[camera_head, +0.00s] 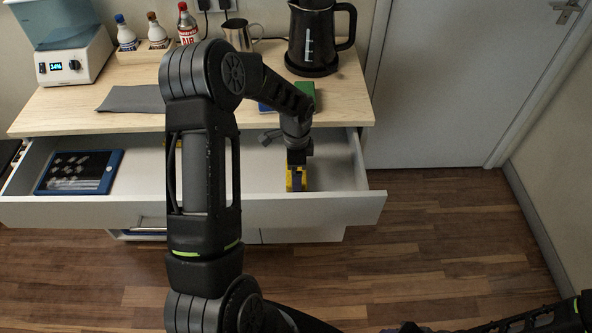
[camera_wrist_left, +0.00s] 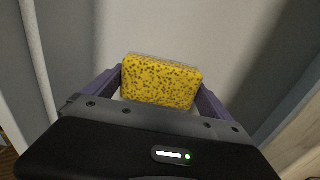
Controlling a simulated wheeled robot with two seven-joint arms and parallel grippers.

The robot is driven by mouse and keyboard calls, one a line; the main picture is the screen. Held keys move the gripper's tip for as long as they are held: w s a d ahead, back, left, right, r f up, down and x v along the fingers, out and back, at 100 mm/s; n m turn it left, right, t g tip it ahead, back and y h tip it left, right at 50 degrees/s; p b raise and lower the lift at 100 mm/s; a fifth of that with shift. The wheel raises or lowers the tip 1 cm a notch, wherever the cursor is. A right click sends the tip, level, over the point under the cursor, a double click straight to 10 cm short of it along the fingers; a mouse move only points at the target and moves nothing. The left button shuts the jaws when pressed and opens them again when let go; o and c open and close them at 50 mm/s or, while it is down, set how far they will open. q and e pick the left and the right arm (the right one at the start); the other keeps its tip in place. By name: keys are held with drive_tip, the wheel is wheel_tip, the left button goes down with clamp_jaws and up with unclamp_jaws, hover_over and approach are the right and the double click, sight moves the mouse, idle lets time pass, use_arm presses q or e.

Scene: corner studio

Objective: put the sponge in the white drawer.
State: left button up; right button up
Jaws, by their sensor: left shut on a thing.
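The yellow, dark-speckled sponge (camera_wrist_left: 160,82) is between the purple fingers of my left gripper (camera_wrist_left: 160,88) in the left wrist view. In the head view my left gripper (camera_head: 297,178) points down inside the right part of the open white drawer (camera_head: 340,208), shut on the sponge (camera_head: 290,181). The sponge is mostly hidden by the gripper there. The pale drawer floor shows behind it in the wrist view. I cannot tell whether the sponge touches the floor. My right gripper (camera_head: 398,328) is only partly in view at the bottom edge; its jaws are unclear.
A blue-framed tablet (camera_head: 80,172) lies in the drawer's left part. Above is a wooden counter (camera_head: 60,112) with a grey cloth (camera_head: 133,99), a black kettle (camera_head: 312,38), a metal jug (camera_head: 238,35), several bottles and a green block (camera_head: 305,90). My left arm hides the drawer's middle.

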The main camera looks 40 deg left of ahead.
use_arm(q)
drive_tip(key=shift+f, duration=0.25)
drive_tip(key=o, duration=1)
drive_tip(key=shift+r, duration=0.1)
drive_tip(key=shift+c, duration=0.2)
drive_tip(key=shift+r, duration=0.1)
wheel_tip(320, 180, up, 12)
drive_tip(key=shift+b, duration=0.4)
drive_tip(key=shift+r, duration=0.1)
